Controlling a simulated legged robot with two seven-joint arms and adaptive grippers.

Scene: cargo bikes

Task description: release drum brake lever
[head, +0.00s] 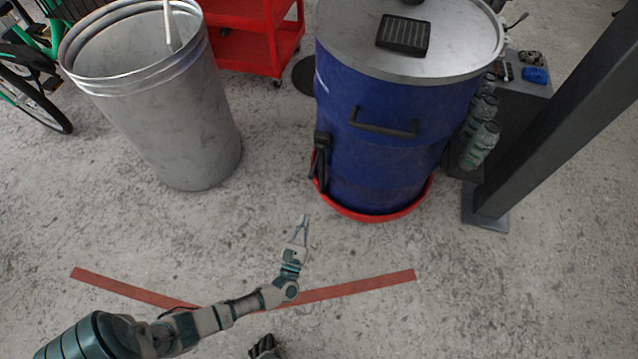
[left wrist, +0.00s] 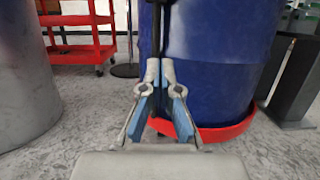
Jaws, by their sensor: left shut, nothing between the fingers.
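A blue drum (head: 375,150) with a grey metal lid stands at the upper middle of the head view, in a red base ring (head: 378,216). A black lever-like part (head: 321,160) hangs on its left side. In the left wrist view a dark upright part (left wrist: 158,25) shows just beyond the fingertips, likely the same part. My left gripper (head: 304,222) is shut and empty, in front of the drum and below the lever, apart from it in the head view. It also shows in the left wrist view (left wrist: 159,72), pointing at the drum (left wrist: 215,60).
A grey metal bin (head: 165,110) stands left of the drum. A red cart (head: 250,40) is behind. A dark slanted post (head: 560,120) and a stand with bottles (head: 483,130) are at right. Red floor tape (head: 360,287) crosses open concrete in front.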

